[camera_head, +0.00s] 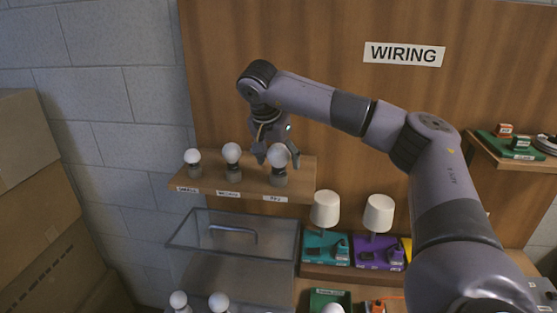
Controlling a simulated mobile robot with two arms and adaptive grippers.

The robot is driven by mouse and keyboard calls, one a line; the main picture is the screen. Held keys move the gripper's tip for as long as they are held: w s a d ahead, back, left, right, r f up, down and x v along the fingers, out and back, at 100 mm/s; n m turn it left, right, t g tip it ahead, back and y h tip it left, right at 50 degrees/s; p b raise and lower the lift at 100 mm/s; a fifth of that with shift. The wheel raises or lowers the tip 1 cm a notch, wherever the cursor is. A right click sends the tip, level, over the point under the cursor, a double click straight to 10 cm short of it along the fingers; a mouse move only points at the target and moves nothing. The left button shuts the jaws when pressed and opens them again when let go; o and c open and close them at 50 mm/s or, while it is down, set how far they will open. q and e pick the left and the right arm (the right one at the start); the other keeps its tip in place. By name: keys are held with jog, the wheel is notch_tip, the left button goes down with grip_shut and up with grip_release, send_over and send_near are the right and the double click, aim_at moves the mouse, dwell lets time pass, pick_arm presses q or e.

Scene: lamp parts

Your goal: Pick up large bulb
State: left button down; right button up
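Three white round bulbs in grey holders stand in a row on a small wooden shelf (240,185). The rightmost is the large bulb (278,155), upright in its holder. The middle bulb (232,152) and the small bulb (193,156) stand to its left. My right gripper (277,157) points down over the large bulb, one finger on each side of its globe. Its fingers are spread; whether either touches the glass is hard to tell. My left gripper is not in view.
A clear bin (233,231) with a grey handle is below the shelf. Two white-shaded lamps (325,209) (379,213) stand on teal and purple bases to the right. More bulbs (218,302) show at the bottom edge. Cardboard boxes (45,210) are at left.

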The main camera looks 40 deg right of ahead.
jog(key=c, duration=0.9)
jog(key=shift+c, duration=0.3)
jog(key=shift+r, duration=0.15)
